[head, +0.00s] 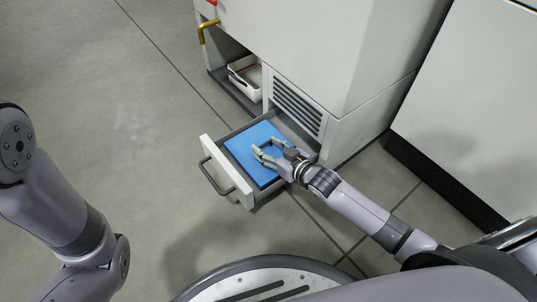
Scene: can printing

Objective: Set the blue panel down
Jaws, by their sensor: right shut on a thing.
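The blue panel (243,147) lies flat at the open drawer (246,200), within its walls as seen from above. My right gripper (258,152) is over the panel's right part, its fingers pointing left, shut on the panel. The fingers and wrist hide part of the panel's right side. I cannot tell whether the panel touches the drawer bottom. My left arm is at the left edge, and its gripper is out of view.
The drawer pulls out of a pale cabinet (325,50) with a vent grille (297,105). A white bin (244,80) sits in an open compartment beside it. Another white cabinet (470,100) stands at the right. The floor at the left is clear.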

